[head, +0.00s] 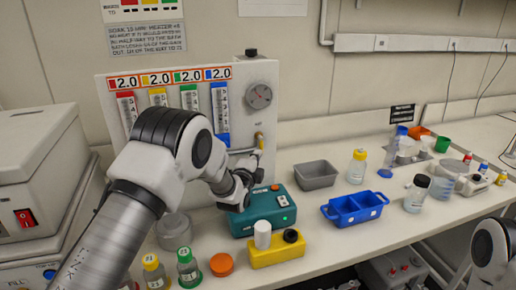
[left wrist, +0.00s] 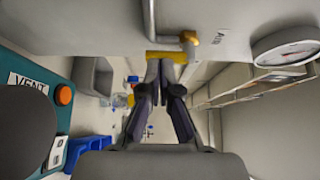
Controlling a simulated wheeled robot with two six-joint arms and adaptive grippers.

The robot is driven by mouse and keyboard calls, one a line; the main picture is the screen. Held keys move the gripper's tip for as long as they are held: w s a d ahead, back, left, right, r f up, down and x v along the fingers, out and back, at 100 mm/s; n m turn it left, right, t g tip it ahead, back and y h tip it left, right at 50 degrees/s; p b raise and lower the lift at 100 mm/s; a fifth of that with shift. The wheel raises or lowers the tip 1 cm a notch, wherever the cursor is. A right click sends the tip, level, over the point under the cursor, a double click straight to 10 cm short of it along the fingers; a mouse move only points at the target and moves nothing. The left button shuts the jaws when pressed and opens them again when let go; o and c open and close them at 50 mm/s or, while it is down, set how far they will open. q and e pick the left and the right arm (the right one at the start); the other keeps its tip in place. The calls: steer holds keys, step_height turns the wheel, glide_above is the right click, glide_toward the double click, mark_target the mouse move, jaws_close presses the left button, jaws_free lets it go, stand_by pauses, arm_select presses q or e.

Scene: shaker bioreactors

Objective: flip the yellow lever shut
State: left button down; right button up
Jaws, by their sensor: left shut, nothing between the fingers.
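The yellow lever (head: 259,138) is on a metal pipe at the right side of the upright gauge panel (head: 240,110), largely hidden by my gripper in the head view. In the left wrist view the yellow lever (left wrist: 180,57) lies crosswise just beyond my fingertips, beside the pipe's brass-coloured fitting (left wrist: 189,38). My left gripper (head: 256,160) is shut and empty, with its fingertips at the lever; it also shows in the left wrist view (left wrist: 160,72). I cannot tell whether the fingertips touch the lever. My right gripper is out of view.
A teal device (head: 265,213) stands below the gripper, with a yellow block (head: 277,252) in front. A grey tray (head: 315,175) and a blue bin (head: 354,208) stand to the right. A round dial (head: 259,95) is above the lever. Bottles (head: 188,266) stand at the front left.

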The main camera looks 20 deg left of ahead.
arm_select(q)
steer(key=shift+w+r, duration=0.1)
steer(key=shift+w, duration=0.6)
steer(key=shift+w+d+n+t+b, duration=0.9)
steer(key=shift+w+d+n+b, duration=0.85)
steer(key=shift+b, duration=5.5)
steer(key=s+f, duration=0.1)
steer(key=s, duration=1.1)
steer(key=shift+s+d+m, duration=0.3)
steer(key=shift+d+m, duration=0.05)
steer(key=shift+d, duration=0.1)
steer(key=shift+f, duration=0.1)
